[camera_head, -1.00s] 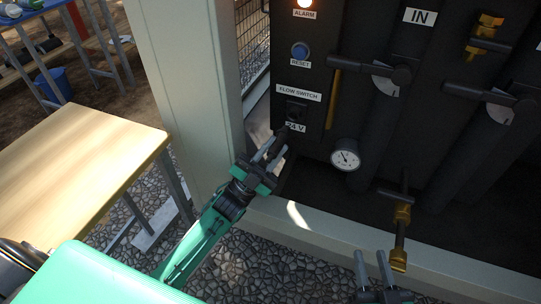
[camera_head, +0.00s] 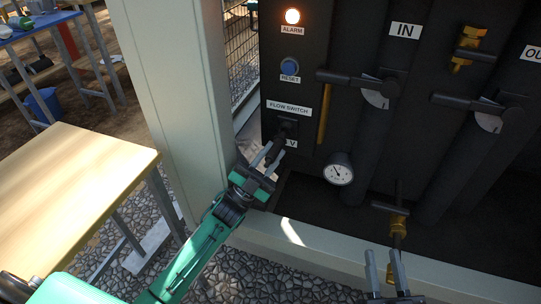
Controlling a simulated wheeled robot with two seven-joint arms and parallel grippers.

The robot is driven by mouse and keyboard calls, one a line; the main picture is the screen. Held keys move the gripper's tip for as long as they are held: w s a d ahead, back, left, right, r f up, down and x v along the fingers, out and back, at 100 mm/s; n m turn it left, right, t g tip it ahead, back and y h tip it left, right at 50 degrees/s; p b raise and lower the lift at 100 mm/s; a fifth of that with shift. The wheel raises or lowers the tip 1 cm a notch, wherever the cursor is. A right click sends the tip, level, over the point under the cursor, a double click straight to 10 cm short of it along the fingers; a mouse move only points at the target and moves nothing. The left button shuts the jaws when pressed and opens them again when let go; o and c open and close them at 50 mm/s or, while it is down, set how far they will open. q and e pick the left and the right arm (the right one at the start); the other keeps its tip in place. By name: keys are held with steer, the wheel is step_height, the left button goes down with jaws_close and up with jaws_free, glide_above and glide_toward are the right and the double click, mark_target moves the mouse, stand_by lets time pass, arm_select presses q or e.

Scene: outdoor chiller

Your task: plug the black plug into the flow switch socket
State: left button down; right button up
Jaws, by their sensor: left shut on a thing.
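My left gripper (camera_head: 268,156) is shut on the black plug (camera_head: 279,140), just in front of the dark panel. The plug points up at the flow switch socket (camera_head: 287,126), under the white FLOW SWITCH label (camera_head: 289,108). The plug's tip overlaps the socket in the picture; I cannot tell whether it is inserted. The plug and gripper partly cover the 24 V label (camera_head: 291,143). My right gripper (camera_head: 384,262) is at the bottom right with its two fingers apart, open and empty.
The lit alarm lamp (camera_head: 292,16) and blue reset button (camera_head: 289,66) are above the socket. A round gauge (camera_head: 338,169) and valve handles are to the right. A pale post (camera_head: 172,90) stands close left of my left gripper, with a wooden table (camera_head: 75,190) beyond.

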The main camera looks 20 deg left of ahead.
mark_target(275, 148)
arm_select(q)
steer(key=shift+w, duration=0.1)
steer(key=shift+w+b, duration=0.35)
steer(key=shift+w, duration=0.65)
steer(key=shift+w, duration=0.15)
steer(key=shift+w, duration=0.4)
steer(key=shift+d, duration=0.1)
steer(key=c, duration=0.7)
jaws_free()
steer(key=shift+f, duration=0.1)
